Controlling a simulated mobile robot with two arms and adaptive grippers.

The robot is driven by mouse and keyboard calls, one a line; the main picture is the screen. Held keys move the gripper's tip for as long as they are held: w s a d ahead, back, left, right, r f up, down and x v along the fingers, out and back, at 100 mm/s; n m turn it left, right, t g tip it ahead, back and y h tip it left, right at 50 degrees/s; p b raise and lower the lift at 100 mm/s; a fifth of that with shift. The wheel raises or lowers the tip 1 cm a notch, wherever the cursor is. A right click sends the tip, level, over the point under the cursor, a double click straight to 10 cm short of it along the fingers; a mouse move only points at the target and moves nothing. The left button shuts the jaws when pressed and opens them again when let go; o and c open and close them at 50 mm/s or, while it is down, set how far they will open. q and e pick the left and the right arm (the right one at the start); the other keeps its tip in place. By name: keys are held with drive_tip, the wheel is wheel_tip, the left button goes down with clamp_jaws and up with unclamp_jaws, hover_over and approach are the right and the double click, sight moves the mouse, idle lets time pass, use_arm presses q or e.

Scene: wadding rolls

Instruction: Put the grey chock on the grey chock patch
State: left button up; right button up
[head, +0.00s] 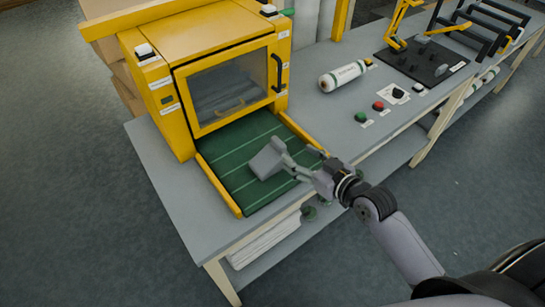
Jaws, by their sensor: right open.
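A grey block (268,158), which looks like the grey chock, shows over the green ribbed belt (236,176) in front of the yellow machine. My right gripper (299,163) is open just right of the block, its fingers pointing toward it. The near finger overlaps or touches the block's right end; I cannot tell which, nor whether the block rests on the belt. I cannot make out a grey chock patch for certain. My left gripper is not in view.
The yellow machine (222,60) with a windowed door stands behind the belt. A white roll (342,76), a green button (361,117) and a red button (378,106) are on the table to the right. A black board (425,62) with yellow parts lies further back.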

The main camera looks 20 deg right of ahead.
sight(281, 144)
drive_tip(key=p+x, duration=0.1)
drive_tip(key=x, duration=0.7)
drive_tip(key=shift+a, duration=0.1)
drive_tip(key=p+x, duration=0.1)
drive_tip(key=x, duration=0.4)
drive_tip(key=shift+w, duration=0.1)
drive_tip(key=shift+w+a+f, duration=0.15)
drive_tip(key=shift+w+a, duration=0.05)
drive_tip(key=shift+w, duration=0.15)
drive_tip(key=shift+s, duration=0.1)
drive_tip(key=shift+d, duration=0.1)
clamp_jaws()
